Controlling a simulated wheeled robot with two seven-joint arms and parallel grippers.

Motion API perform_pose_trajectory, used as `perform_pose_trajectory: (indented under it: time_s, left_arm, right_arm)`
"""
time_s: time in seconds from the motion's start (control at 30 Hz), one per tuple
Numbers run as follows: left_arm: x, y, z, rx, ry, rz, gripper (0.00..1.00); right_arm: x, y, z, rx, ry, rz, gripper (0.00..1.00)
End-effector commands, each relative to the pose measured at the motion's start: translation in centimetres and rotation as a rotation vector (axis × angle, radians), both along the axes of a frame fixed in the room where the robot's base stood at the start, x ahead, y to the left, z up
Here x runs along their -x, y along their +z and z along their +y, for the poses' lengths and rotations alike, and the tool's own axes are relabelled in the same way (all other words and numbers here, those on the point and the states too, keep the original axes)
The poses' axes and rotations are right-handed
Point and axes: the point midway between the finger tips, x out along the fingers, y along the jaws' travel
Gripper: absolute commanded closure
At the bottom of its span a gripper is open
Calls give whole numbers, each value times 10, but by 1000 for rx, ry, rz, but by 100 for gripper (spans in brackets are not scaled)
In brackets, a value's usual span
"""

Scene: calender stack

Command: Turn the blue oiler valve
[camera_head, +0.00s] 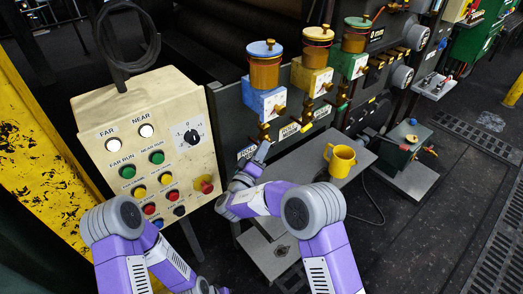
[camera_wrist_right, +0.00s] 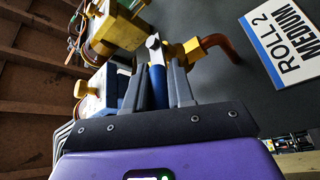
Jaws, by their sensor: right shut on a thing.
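The blue oiler (camera_head: 265,103) is a blue block with a brass cup and blue lid on top, mounted on the dark panel. Its brass valve fitting (camera_wrist_right: 191,49) shows in the right wrist view, with a blue lever handle (camera_wrist_right: 158,88) on it. My right gripper (camera_head: 264,149) is below the blue oiler. In the right wrist view my right gripper (camera_wrist_right: 157,80) is shut on the blue lever, one finger on each side of it.
A cream control box (camera_head: 150,150) with several buttons stands to the left. Yellow (camera_head: 311,78) and green (camera_head: 350,62) oilers sit to the right of the blue one. A yellow mug (camera_head: 341,160) stands on a grey shelf. A "ROLL 2 MEDIUM" label (camera_wrist_right: 285,45) is beside the valve.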

Motion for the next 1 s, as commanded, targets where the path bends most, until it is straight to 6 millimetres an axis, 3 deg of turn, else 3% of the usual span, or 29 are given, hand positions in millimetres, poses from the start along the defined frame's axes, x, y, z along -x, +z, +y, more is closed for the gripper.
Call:
perform_pose_trajectory:
  time_s: [1.0]
  left_arm:
    - [0, 0, 0, 0, 0, 0, 100]
  right_arm:
    - [-3, -24, -4, 462, 0, -345, 100]
